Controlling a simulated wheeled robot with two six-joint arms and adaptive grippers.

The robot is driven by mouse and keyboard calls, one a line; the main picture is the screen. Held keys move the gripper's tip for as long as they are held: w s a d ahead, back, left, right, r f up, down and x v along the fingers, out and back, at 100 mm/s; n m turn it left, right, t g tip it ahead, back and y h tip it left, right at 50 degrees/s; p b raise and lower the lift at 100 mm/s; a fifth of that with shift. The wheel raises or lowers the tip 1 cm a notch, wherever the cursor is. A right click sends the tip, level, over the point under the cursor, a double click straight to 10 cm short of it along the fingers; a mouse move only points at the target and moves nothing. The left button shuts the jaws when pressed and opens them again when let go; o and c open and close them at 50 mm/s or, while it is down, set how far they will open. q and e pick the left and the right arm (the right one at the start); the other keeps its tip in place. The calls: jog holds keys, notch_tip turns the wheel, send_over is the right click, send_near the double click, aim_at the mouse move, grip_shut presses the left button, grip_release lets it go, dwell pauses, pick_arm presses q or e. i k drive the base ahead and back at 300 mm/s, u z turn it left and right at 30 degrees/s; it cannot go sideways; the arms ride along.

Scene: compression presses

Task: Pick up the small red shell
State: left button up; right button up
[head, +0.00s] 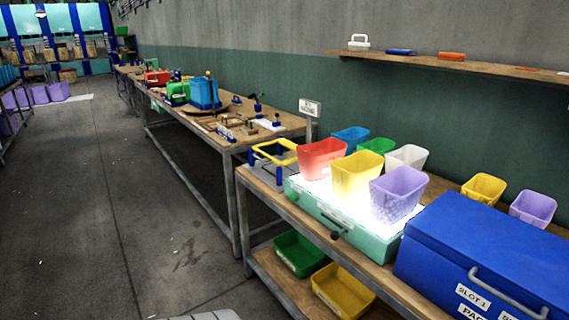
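A red open-topped tub-like shell (322,160) stands upright on a glowing light box (345,232) on the near workbench. A yellow shell (356,176) and a translucent purple shell (397,194) stand beside it on the same box. Another, smaller-looking red item (157,78) is on the far bench; its shape is too small to tell. I cannot tell which red item is the small red shell. Neither of my grippers shows in the head view.
A blue chest (490,258) fills the right end of the bench. Green (299,253) and yellow (341,290) bins sit on the lower shelf. The floor at left is open.

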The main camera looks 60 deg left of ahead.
aim_at(314, 165)
jog(key=u, duration=2)
jog(key=i, duration=0.75)
jog(key=u, duration=0.1)
